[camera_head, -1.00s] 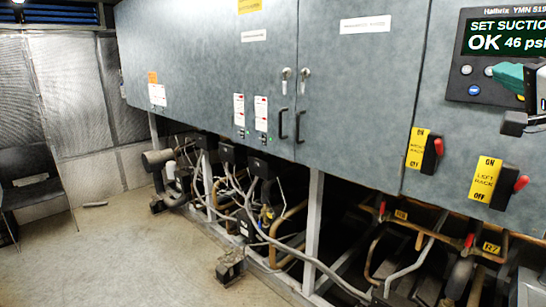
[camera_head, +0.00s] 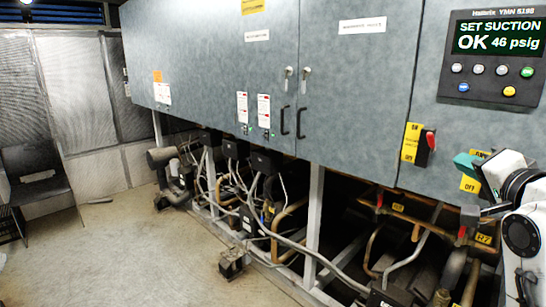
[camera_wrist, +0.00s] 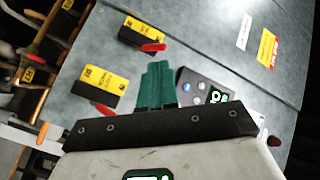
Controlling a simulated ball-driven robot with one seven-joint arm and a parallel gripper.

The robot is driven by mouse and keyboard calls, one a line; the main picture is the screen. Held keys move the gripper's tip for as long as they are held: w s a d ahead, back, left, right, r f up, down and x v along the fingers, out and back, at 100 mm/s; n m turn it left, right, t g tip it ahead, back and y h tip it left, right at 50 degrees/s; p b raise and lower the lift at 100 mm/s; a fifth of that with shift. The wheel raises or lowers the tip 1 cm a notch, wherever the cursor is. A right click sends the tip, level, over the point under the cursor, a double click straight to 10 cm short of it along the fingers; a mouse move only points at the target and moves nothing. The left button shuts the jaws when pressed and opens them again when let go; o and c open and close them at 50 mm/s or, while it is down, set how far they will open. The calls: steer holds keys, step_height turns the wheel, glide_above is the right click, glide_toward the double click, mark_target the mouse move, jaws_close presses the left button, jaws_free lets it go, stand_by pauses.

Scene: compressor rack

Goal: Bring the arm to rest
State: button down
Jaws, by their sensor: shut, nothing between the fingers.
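My gripper (camera_head: 463,165) is at the right in the head view, its teal fingers together and empty, in front of the right rack switch. My white and black arm links rise at the right edge. In the wrist view the teal fingers (camera_wrist: 155,86) are side by side and touch nothing that I can see. The control panel (camera_head: 497,56) reads "SET SUCTION OK 46 psig"; part of it shows in the wrist view (camera_wrist: 205,88). The left yellow switch with a red handle (camera_head: 412,142) is clear. The right switch plate (camera_head: 469,184) is mostly hidden by my gripper.
Grey cabinet doors (camera_head: 350,90) with handles stand above the dark compressor bay. A grey post (camera_head: 314,225) stands in the bay. The concrete floor (camera_head: 110,250) at left is open.

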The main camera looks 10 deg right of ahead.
steer(key=s+a+f+n+g+y, duration=0.1)
steer(key=s+a+f+n+g, duration=0.15)
steer(key=f, duration=0.85)
steer(key=s+a+f+n+g, duration=0.1)
steer(key=s+a+f+g, duration=0.25)
steer(key=f, duration=0.65)
steer(key=s+a+f+n+g+y, duration=0.1)
steer(key=s+a+f+g, duration=0.2)
steer(key=f, duration=0.8)
steer(key=s+a+f+n+g, duration=0.2)
steer(key=s+f, duration=0.6)
steer(key=s, duration=0.5)
steer(key=s+a+f+n+g, duration=0.3)
steer(key=s+f+n+g, duration=0.2)
steer(key=s+f, duration=0.4)
steer(key=s, duration=0.4)
